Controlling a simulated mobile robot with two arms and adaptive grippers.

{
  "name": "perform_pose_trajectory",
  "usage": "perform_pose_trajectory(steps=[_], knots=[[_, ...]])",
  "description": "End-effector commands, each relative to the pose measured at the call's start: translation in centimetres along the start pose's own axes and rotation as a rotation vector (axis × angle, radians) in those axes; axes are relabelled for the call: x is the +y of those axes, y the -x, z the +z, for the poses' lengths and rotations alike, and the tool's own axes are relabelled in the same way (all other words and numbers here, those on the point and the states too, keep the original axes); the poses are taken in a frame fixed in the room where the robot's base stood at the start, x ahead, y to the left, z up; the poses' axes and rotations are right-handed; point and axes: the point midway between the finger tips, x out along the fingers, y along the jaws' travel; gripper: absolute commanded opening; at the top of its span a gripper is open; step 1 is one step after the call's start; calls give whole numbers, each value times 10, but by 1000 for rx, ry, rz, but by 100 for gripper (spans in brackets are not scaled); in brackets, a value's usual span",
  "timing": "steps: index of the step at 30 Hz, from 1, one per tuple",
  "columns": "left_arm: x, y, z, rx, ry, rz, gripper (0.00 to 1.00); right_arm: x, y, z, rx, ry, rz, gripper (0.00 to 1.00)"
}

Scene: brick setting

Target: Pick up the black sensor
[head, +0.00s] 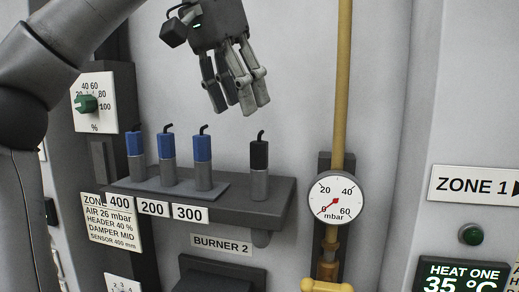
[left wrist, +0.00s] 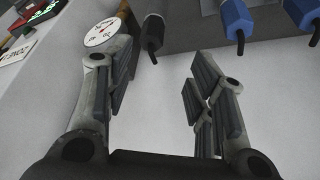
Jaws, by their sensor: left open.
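The black sensor (head: 259,157) stands upright at the right of the small shelf, a black cap with a short cable on a grey metal body. In the left wrist view the black sensor (left wrist: 154,33) shows at the top, beyond the fingertips and between the two fingers. My left gripper (head: 240,108) is above the black sensor and a little to its left, fingers pointing down. It also shows in the left wrist view (left wrist: 160,85), open and empty, apart from the sensor. My right gripper is in neither view.
Several blue sensors (head: 202,150) stand left of the black one on the grey shelf (head: 262,207), above labels 400, 200 and 300. A yellow pipe (head: 343,80) and a round gauge (head: 335,198) are close on the right. The wall above the shelf is clear.

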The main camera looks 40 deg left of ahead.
Motion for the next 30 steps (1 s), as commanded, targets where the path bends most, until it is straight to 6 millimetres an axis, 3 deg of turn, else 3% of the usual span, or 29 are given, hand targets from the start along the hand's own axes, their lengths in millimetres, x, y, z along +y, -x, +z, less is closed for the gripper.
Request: perform_pose_trajectory(steps=[2,9,12,16,23,30], knots=[[3,-2,1,-4,-8,-2,50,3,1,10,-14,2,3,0],[3,-36,1,-7,-10,0,50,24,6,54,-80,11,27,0],[3,-48,1,-7,-9,-1,50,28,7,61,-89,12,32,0],[3,-55,1,-5,-9,-1,50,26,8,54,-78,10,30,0],[2,-79,-4,-8,-9,0,50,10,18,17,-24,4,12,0],[2,-104,-4,-4,-6,0,50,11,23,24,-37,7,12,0]])
